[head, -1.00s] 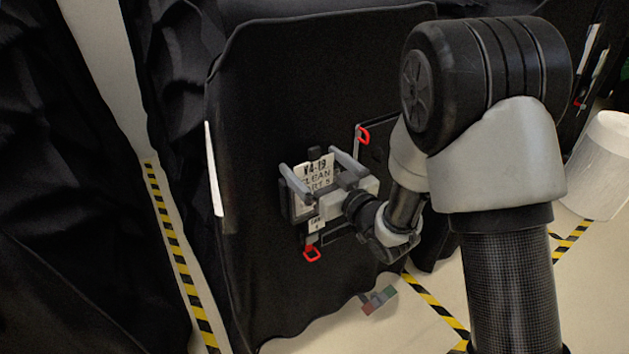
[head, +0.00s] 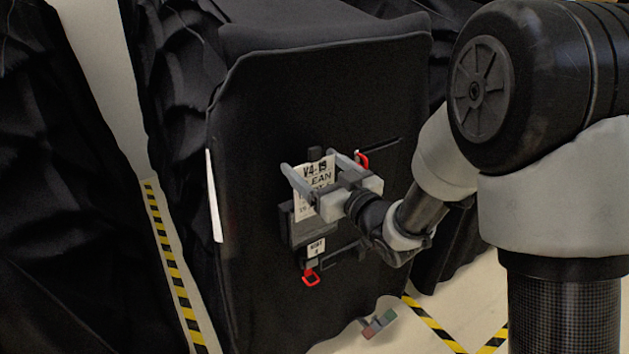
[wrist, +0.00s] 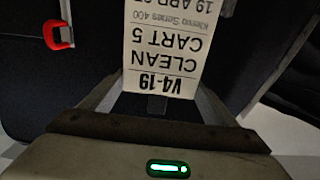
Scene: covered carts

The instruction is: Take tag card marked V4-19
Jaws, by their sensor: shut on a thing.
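The white tag card (head: 311,185) carries dark print. In the wrist view the card (wrist: 165,45) shows upside down and reads V4-19, CLEAN, CART 5. My gripper (head: 312,163) is shut on the card, with its two grey fingers at either side of it. A dark holder (head: 296,232) on the black cart cover sits just below and behind the card. The card stands above most of the holder; I cannot tell whether its lower edge is clear of it.
The black covered cart (head: 265,120) stands directly ahead. A red pull (head: 310,280) hangs below a small white label (head: 317,247); another red pull (head: 362,160) is right of my gripper. Another black cover (head: 70,200) stands at left. Yellow-black tape (head: 170,265) marks the floor.

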